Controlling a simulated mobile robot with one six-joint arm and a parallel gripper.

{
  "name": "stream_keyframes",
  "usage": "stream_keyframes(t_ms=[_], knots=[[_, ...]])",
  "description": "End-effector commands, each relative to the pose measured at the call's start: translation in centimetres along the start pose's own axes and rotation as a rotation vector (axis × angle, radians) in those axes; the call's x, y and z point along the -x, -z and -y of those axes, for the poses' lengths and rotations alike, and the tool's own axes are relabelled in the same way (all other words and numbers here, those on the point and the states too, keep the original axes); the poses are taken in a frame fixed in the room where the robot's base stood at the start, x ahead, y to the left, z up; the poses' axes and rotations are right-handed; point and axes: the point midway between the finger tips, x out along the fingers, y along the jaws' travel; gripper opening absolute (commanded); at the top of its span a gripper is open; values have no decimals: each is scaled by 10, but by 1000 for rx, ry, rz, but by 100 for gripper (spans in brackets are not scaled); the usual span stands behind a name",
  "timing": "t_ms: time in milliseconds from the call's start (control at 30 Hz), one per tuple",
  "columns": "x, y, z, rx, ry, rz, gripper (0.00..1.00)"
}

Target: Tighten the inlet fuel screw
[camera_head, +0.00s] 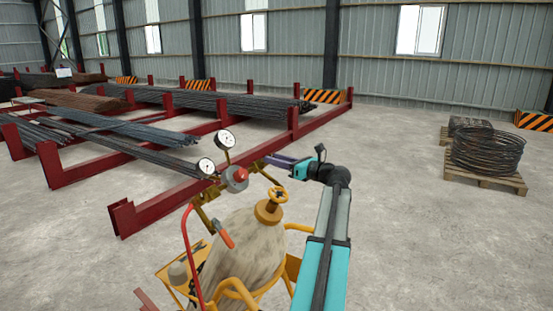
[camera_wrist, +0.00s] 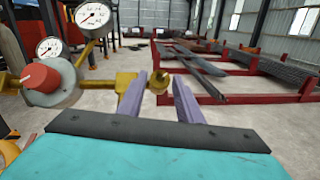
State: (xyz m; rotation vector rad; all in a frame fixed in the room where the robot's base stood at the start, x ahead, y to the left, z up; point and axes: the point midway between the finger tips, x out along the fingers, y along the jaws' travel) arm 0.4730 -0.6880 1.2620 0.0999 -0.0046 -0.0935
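The brass inlet fuel screw (camera_wrist: 158,80) sticks out from the regulator's right side in the wrist view. It appears between the two finger tips of my gripper (camera_wrist: 161,82), with a small gap on each side. My fingers are apart; whether one touches the screw I cannot tell. In the head view my gripper (camera_head: 276,160) reaches left toward the brass fitting (camera_head: 262,168), behind the regulator. The grey regulator body (camera_wrist: 58,84) carries a red knob (camera_wrist: 38,78) and two white dial gauges, one higher (camera_wrist: 92,14) and one lower (camera_wrist: 49,48).
Red rebar racks (camera_head: 90,174) lie behind. Open floor (camera_head: 420,240) lies to the right.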

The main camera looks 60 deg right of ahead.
Motion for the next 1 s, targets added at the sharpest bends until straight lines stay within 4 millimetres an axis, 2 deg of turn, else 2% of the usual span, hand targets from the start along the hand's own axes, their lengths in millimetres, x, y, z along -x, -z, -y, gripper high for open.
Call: stream_keyframes(t_ms=[233,400,433,500,1000], knots=[[0,0,0,0,0,0,31],[0,0,0,0,-1,0,2],[-3,-1,9,0,-2,0,2],[-1,0,2,0,-1,0,2],[0,-2,-5,-101,86,1,2]])
